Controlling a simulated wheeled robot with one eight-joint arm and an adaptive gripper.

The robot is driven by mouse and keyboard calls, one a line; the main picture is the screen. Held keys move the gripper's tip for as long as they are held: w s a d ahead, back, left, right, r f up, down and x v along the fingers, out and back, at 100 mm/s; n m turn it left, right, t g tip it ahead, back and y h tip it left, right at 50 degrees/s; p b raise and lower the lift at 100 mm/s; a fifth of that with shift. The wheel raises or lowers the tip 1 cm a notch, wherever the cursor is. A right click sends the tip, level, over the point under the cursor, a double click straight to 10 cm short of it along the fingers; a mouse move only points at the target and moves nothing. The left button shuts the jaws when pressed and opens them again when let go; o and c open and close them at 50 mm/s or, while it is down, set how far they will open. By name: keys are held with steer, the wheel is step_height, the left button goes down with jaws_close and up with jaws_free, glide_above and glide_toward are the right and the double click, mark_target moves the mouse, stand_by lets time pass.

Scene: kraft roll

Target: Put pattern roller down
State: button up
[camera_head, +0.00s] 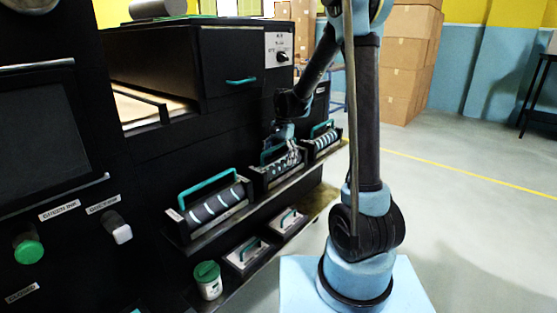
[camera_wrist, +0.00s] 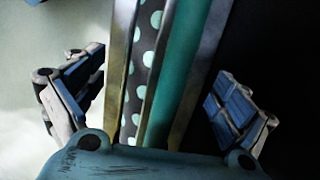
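A pattern roller with pale dots on a dark surface (camera_wrist: 147,50) fills the middle of the wrist view, with its teal handle (camera_wrist: 185,75) running alongside. In the head view this roller (camera_head: 277,166) lies in the middle black holder (camera_head: 262,181) on the upper shelf, partly hidden by my gripper. My gripper (camera_head: 284,140) is right above it. In the wrist view its two fingers (camera_wrist: 160,85) are wide apart, one on each side of the roller and handle, and I see neither finger touching the handle. My gripper is open.
A striped roller (camera_head: 213,203) sits in the left holder and another (camera_head: 325,140) in the right holder. The lower shelf holds a green-lidded jar (camera_head: 209,283) and flat blocks with teal handles (camera_head: 247,254). The black machine (camera_head: 150,170) stands behind; cartons (camera_head: 408,65) stand farther back. Floor on the right is clear.

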steer(key=shift+r, duration=0.1)
steer(key=r, duration=0.3)
steer(key=w+r, duration=0.1)
steer(key=r, duration=0.3)
steer(key=d+r, duration=0.1)
steer(key=r, duration=0.3)
steer(key=shift+w+r, duration=0.15)
steer(key=shift+d+r, duration=0.25)
steer(key=shift+r, duration=0.05)
steer(key=s+d+n+t, duration=0.1)
steer(key=s+d+n, duration=0.1)
steer(key=s+d, duration=0.6)
steer(key=s+d+n+t, duration=0.15)
steer(key=s+d, duration=0.35)
steer(key=s, duration=0.5)
steer(key=s+d+f+n, duration=0.2)
steer(key=s+d+f, duration=0.1)
steer(key=s+f, duration=0.2)
steer(key=s+d+f+n+t+h, duration=0.1)
steer(key=s+f, duration=0.4)
steer(key=s, duration=0.5)
steer(key=d+n, duration=0.1)
steer(key=d, duration=0.1)
steer(key=shift+d+f, duration=0.3)
steer(key=shift+d, duration=0.1)
steer(key=shift+o, duration=0.4)
